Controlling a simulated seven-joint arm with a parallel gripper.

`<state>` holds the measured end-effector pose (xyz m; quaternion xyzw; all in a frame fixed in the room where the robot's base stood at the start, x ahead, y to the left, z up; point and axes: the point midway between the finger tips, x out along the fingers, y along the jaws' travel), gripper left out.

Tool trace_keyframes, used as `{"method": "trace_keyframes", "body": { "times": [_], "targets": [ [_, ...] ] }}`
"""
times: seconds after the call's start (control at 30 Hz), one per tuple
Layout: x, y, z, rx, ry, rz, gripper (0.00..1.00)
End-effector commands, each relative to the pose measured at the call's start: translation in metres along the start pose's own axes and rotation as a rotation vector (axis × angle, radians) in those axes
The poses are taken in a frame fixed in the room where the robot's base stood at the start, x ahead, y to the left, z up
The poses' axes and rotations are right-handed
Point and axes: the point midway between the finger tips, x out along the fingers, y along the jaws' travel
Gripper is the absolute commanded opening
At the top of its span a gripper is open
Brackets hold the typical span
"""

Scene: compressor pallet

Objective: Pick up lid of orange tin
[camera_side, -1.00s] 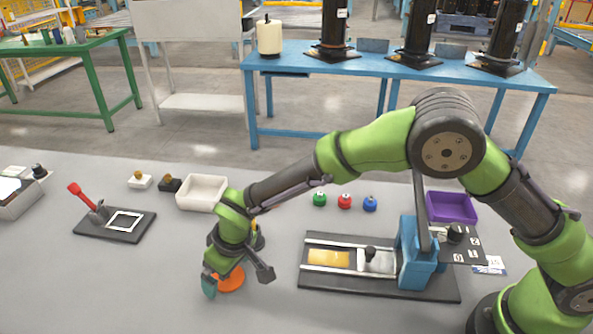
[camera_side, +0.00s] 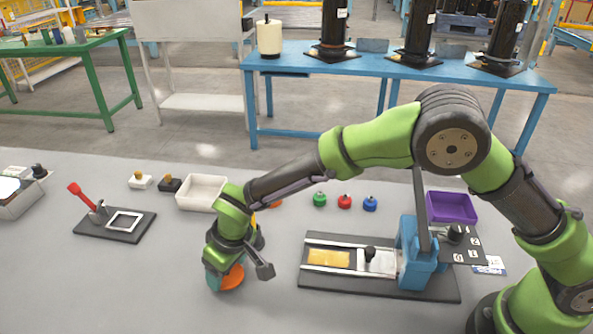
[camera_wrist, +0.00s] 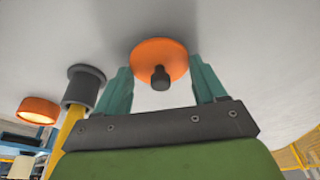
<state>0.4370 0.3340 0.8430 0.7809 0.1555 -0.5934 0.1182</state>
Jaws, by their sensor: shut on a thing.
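An orange lid (camera_wrist: 150,52), round with a dark knob (camera_wrist: 160,77), sits between the two teal fingers of my gripper (camera_wrist: 160,66) in the wrist view. My gripper is shut on it. In the side view my gripper (camera_side: 222,280) points down at the grey table, and the orange lid (camera_side: 233,278) shows partly behind its finger. I cannot tell if the lid is clear of the table. A second orange round thing (camera_wrist: 38,110) shows at the left of the wrist view. A bit of orange (camera_side: 276,205) also shows behind my wrist in the side view.
A white tray (camera_side: 180,206) stands behind my gripper. Green (camera_side: 319,199), red (camera_side: 344,201) and blue (camera_side: 370,204) knobbed items stand behind the black-based press (camera_side: 330,284) at right. A black plate (camera_side: 92,231) with a red handle lies left. The table front left is clear.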

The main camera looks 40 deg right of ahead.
Motion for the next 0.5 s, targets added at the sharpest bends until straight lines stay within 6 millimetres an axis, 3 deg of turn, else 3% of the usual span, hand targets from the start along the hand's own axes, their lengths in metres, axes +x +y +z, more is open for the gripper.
{"method": "trace_keyframes", "body": {
  "times": [0.2, 0.5],
  "targets": [
    [-0.03, 0.001, -0.006, 0.001, 0.002, -0.001, 0.41],
    [-0.053, 0.018, 0.06, 0.0, -0.001, -0.001, 0.41]
  ]
}}
